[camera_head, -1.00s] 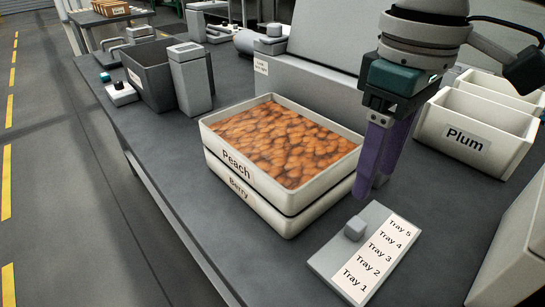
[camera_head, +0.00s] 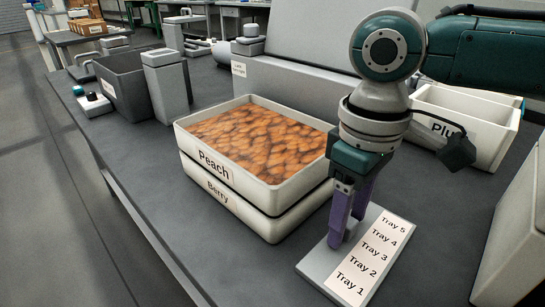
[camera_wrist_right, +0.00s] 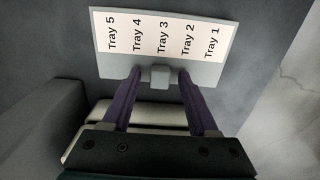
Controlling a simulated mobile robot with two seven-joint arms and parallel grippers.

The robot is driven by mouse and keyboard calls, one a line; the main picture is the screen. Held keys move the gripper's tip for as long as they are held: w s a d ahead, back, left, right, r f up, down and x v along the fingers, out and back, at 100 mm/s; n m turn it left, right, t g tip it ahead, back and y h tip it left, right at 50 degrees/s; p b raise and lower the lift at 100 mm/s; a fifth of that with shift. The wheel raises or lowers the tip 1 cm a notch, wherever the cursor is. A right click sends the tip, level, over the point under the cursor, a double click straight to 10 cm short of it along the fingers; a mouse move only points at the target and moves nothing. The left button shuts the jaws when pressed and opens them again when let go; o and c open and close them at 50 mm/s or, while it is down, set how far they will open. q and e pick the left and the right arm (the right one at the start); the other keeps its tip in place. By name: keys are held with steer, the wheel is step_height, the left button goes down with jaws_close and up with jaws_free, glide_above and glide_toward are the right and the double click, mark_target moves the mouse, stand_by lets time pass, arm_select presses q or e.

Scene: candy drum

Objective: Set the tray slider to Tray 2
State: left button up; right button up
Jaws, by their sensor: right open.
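The tray slider panel (camera_head: 313,267) lies at the table's front edge, with a white label strip (camera_head: 378,250) reading Tray 1 to Tray 5. In the right wrist view, its small grey knob (camera_wrist_right: 160,76) is level with the Tray 3 label (camera_wrist_right: 162,37). My right gripper (camera_head: 350,228) is open, pointing down at the panel. Its purple fingers straddle the knob, one on each side with small gaps, as the wrist view (camera_wrist_right: 160,74) shows. In the head view the fingers hide the knob. My left gripper is out of view.
Stacked Peach (camera_head: 285,190) and Berry (camera_head: 245,211) trays stand just left of the panel, close to my right gripper. A Plum bin (camera_head: 480,150) stands behind at right. A pale box (camera_head: 515,235) is at the right edge. Bare table lies between it and the panel.

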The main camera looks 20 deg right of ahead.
jaws_close()
stand_by(0.3)
stand_by(1.1)
